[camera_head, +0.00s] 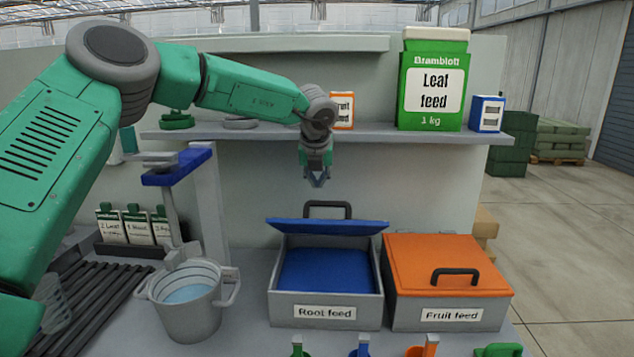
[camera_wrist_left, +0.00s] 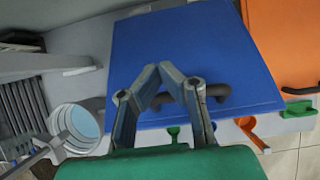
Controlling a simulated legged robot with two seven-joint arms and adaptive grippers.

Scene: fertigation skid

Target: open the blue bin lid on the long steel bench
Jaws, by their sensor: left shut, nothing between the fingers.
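The blue lid (camera_head: 328,227) on the grey Root feed bin (camera_head: 325,311) is raised at its front edge and tilted. Its dark handle (camera_head: 328,205) stands above that edge, and the bin's front is open beneath it. In the left wrist view the lid's top (camera_wrist_left: 185,50) fills the middle, with the handle (camera_wrist_left: 217,93) close beside my fingers. My left gripper (camera_head: 317,184) is shut and empty, just above the handle in the head view. It also shows in the left wrist view (camera_wrist_left: 168,72). I see no grip on the handle. My right gripper is out of view.
The orange-lidded Fruit feed bin (camera_head: 450,315) stands right beside it, its lid down. A grey bucket (camera_head: 190,315) stands to the left. Coloured scoops (camera_head: 362,347) lie along the front. A shelf (camera_head: 385,133) with a green Leaf feed carton (camera_head: 433,85) runs behind.

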